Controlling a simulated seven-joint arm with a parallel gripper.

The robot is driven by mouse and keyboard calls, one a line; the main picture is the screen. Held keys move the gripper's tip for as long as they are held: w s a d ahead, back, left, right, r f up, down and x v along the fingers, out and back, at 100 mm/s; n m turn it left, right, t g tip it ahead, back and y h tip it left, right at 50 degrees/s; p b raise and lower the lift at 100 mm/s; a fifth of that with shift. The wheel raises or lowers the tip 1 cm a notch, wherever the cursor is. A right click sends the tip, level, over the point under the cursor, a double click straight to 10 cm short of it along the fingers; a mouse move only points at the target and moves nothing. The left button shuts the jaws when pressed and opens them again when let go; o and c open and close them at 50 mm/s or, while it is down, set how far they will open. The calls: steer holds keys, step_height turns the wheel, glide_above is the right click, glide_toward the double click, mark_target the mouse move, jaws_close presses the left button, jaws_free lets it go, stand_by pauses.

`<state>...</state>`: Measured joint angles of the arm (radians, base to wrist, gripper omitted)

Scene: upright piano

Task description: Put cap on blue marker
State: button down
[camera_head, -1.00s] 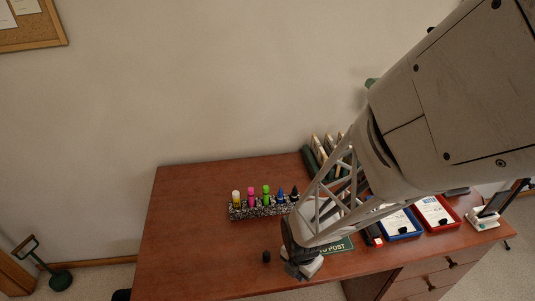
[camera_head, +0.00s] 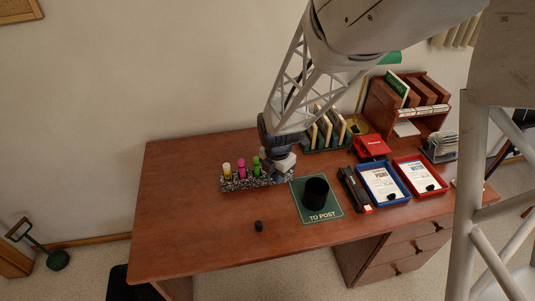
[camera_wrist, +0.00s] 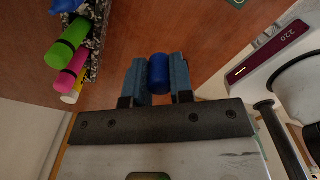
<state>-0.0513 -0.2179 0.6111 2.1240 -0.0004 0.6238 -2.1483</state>
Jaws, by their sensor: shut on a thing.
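My gripper (camera_wrist: 158,78) is shut on a small blue cap (camera_wrist: 158,70), seen between its two fingers in the wrist view. In the head view my gripper (camera_head: 281,168) is over the right part of the speckled marker rack (camera_head: 236,184). The rack shows at the upper left in the wrist view. A blue marker (camera_wrist: 68,5) is cut off at the top edge there, apart from the held cap. In the head view my gripper hides the blue marker and the held cap.
Green (camera_head: 257,165), pink (camera_head: 242,168) and yellow-and-white (camera_head: 227,171) markers stand in the rack. A small dark cap (camera_head: 259,226) lies on the desk in front. A black cup (camera_head: 316,191) stands on the green mat. The desk's left side is clear.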

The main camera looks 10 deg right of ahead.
steer(key=w+r, duration=0.1)
steer(key=w, duration=0.2)
steer(key=w+r, duration=0.1)
steer(key=w, duration=0.2)
steer(key=w+r, duration=0.2)
steer(key=w, duration=0.2)
steer(key=shift+d+r, duration=0.1)
steer(key=shift+d, duration=0.2)
steer(key=shift+f, duration=0.2)
steer(key=shift+f, duration=3)
steer(key=shift+f, duration=0.2)
steer(key=shift+c, duration=2.2)
jaws_free()
steer(key=shift+r, duration=0.15)
steer(key=shift+r, duration=3.35)
